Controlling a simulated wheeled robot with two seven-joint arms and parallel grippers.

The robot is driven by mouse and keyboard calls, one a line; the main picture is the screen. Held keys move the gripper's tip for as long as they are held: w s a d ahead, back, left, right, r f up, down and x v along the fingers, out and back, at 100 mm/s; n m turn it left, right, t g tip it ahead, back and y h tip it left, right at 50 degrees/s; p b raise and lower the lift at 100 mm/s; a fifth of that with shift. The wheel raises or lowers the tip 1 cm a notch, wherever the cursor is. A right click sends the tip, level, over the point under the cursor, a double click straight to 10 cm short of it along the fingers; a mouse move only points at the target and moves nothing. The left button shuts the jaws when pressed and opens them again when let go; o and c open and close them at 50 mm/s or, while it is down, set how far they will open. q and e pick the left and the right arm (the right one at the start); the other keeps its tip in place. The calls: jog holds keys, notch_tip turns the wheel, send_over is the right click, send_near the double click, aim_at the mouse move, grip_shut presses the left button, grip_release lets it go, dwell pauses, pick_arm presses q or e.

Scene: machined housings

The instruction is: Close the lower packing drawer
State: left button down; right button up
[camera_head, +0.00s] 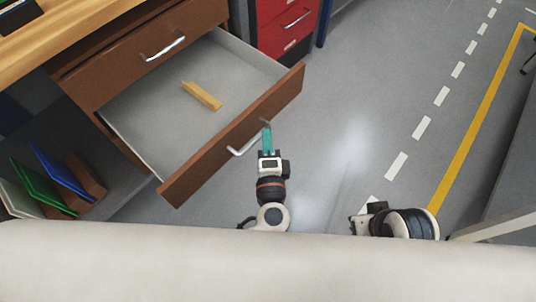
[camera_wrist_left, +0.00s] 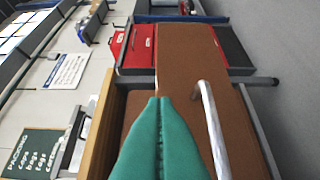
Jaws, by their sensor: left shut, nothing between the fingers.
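The lower packing drawer (camera_head: 238,144) is brown-fronted and stands pulled far out of the wooden cabinet in the head view. A small yellowish wooden block (camera_head: 201,96) lies inside it. My left gripper (camera_head: 267,131) is shut and empty, with teal fingers close to the drawer's front by the right end of its bar handle (camera_head: 246,142). In the left wrist view the shut fingers (camera_wrist_left: 158,104) point at the brown drawer front (camera_wrist_left: 188,60), beside the silver handle (camera_wrist_left: 212,130). I cannot tell whether they touch it. My right gripper does not show clearly; part of my right arm is at bottom right.
A closed upper drawer (camera_head: 140,50) is above the open one. A red drawer cabinet (camera_head: 287,25) stands behind. Blue and green panels (camera_head: 62,170) stand in a rack at left. The grey floor (camera_head: 345,120) to the right is clear.

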aim_at(251, 114)
pick_arm(q)
jog(key=w+a, duration=0.2)
jog(key=w, duration=0.1)
jog(key=shift+w+a, duration=0.15)
jog(key=shift+a, duration=0.05)
jog(key=shift+w+a, duration=0.4)
jog(key=shift+a, duration=0.1)
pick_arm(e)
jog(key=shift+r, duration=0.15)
